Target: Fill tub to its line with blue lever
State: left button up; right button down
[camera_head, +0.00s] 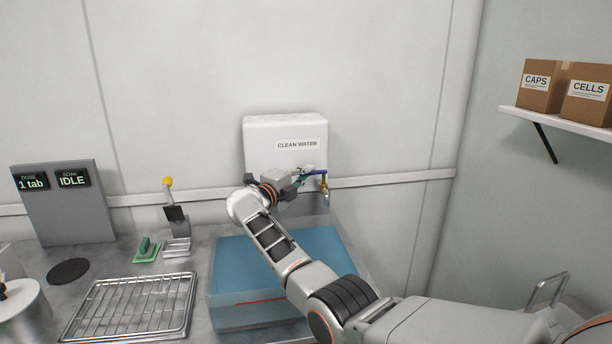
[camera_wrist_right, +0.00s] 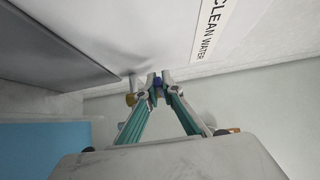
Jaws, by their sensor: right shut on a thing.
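The blue lever (camera_head: 317,172) sits on a brass tap (camera_head: 324,185) below the tank labelled CLEAN WATER (camera_head: 285,130). My right gripper (camera_head: 308,175) is shut on the lever; in the right wrist view its fingertips (camera_wrist_right: 158,83) meet around a small blue piece of the lever (camera_wrist_right: 157,80). The tub (camera_head: 225,318) stands below, blue inside, with a red line (camera_head: 262,302) on its front wall. My right arm hides part of the tub. I cannot tell the water level against the line. My left gripper is not in view.
A wire rack (camera_head: 130,306) lies left of the tub. A grey panel (camera_head: 65,205) reads "1 tab" and "IDLE". A shelf (camera_head: 560,123) at right holds cardboard boxes (camera_head: 541,86).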

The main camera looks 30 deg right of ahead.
jog(key=shift+f, duration=0.15)
jog(key=c, duration=2.2)
grip_release()
jog(key=v, duration=0.7)
jog(key=shift+s+a, duration=0.15)
jog(key=shift+a, duration=0.05)
